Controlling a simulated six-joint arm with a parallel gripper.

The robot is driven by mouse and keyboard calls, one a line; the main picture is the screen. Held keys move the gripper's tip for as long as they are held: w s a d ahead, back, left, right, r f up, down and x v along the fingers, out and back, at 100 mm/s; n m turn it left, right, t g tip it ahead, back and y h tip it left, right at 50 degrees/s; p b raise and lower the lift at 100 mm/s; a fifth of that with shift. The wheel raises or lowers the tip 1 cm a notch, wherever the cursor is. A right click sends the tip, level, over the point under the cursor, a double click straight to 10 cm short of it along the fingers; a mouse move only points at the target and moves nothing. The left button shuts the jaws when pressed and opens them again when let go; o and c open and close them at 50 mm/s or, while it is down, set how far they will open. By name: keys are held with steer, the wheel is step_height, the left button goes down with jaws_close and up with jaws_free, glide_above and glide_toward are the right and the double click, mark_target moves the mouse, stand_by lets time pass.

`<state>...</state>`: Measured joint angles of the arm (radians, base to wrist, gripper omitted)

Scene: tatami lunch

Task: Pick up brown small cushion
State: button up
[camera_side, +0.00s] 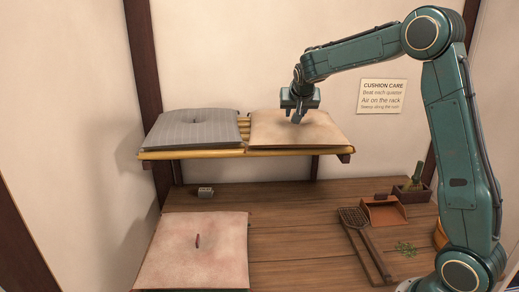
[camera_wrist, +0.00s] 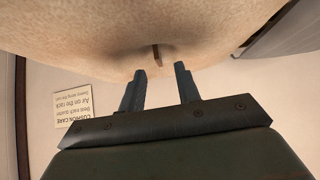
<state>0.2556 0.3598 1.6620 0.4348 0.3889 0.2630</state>
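A tan-brown cushion (camera_side: 310,132) lies flat on the right part of the slatted rack. It fills the upper part of the wrist view (camera_wrist: 90,30). A small dark brown tab (camera_wrist: 156,53) stands out of a dimple at its middle. My gripper (camera_side: 296,120) is just above the middle of this cushion, pointing down. In the wrist view its two fingers (camera_wrist: 159,70) are apart, with nothing between them, and the tab shows just beyond the fingertips. I cannot tell whether the fingertips touch the cushion.
A grey striped cushion (camera_side: 192,128) lies on the left of the rack (camera_side: 190,155). A pink cushion (camera_side: 192,252) lies on the wooden table (camera_side: 300,260). A beater (camera_side: 366,243), a dustpan (camera_side: 383,212) and a planter (camera_side: 411,194) stand at the right. A sign (camera_side: 381,97) hangs behind.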

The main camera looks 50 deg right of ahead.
steer(key=shift+x, duration=2.4)
steer(key=shift+s+d, duration=0.1)
steer(key=shift+s, duration=0.05)
steer(key=shift+r, duration=0.1)
jaws_close()
